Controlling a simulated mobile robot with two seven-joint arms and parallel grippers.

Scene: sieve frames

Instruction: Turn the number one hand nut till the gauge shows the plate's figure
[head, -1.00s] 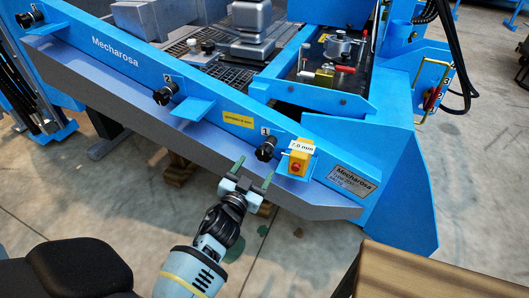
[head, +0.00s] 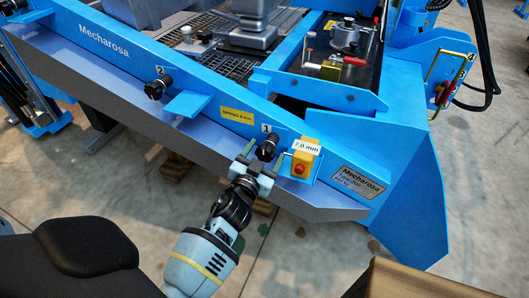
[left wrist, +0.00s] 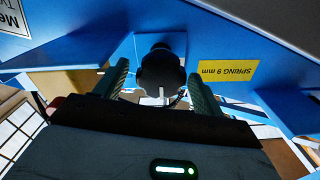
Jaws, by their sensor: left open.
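The number one hand nut (head: 267,150) is a black knob on the blue frame, under a small label "1". It also shows in the left wrist view (left wrist: 160,72), between my open fingers. My left gripper (head: 262,155) is open around the nut, one finger on each side; I cannot tell whether either finger touches it. The gauge (head: 304,158) is a yellow box with a red button just right of the nut, and its display reads 7.0 mm. The yellow plate (left wrist: 228,72) reads "SPRING 9 mm"; in the head view it (head: 236,115) is left of the nut. My right gripper is not in view.
A second black hand nut (head: 157,89), labelled 2, is farther left on the same frame. A blue bracket (head: 196,103) juts out between the nuts. A brown box-like thing (head: 410,280) is at the bottom right.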

